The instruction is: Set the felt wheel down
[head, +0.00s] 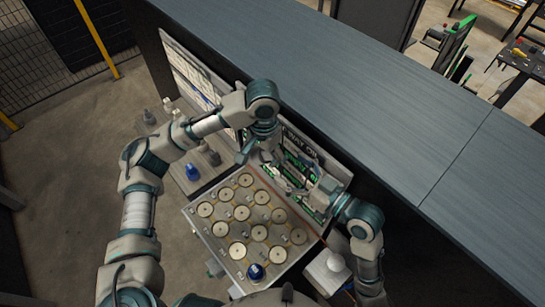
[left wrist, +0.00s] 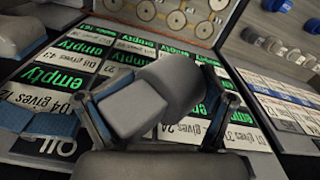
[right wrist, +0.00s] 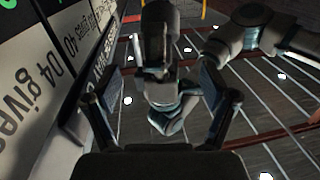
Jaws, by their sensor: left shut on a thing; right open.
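My left gripper (head: 256,153) is over the upper left part of the sign board in the head view. In the left wrist view, its fingers are closed on a grey, blocky, rounded piece (left wrist: 160,88), which I take to be the felt wheel. It is in front of labels reading "empty"; whether it touches the board cannot be told. In the head view the arm and gripper largely hide it. My right gripper (head: 308,186) is at the right part of the board. In the right wrist view, its fingers (right wrist: 160,98) are apart with nothing gripped between them.
A tray (head: 212,246) with several cream discs and a blue-topped piece (head: 256,271) lies in front of the board. Another blue piece (head: 192,172) and grey pieces stand on the left shelf. A white box (head: 328,270) is right of the tray. A long dark counter (head: 400,130) runs behind.

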